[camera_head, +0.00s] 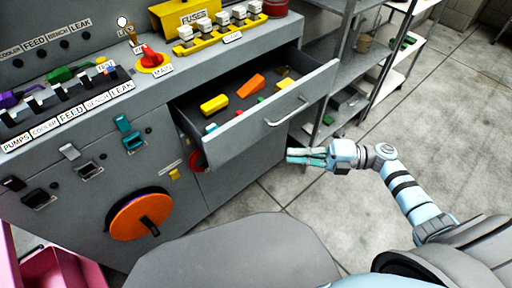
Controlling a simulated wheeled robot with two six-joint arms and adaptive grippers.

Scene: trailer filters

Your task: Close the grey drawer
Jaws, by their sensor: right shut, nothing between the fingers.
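The grey drawer (262,134) stands pulled out from the grey cabinet, with its handle (288,112) on the front panel. Several small yellow, orange, green and blue items lie inside it. My right gripper (290,155) is shut and empty, its fingers pointing left, just below the drawer front in the picture. I cannot tell whether it touches the drawer. My left gripper is not in view.
An orange wheel (139,214) sits on the cabinet front at the left. The cabinet top bears a red main switch (151,58) and a yellow fuse rack (218,36). Metal shelves (372,62) stand behind the drawer at right. The tiled floor at right is clear.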

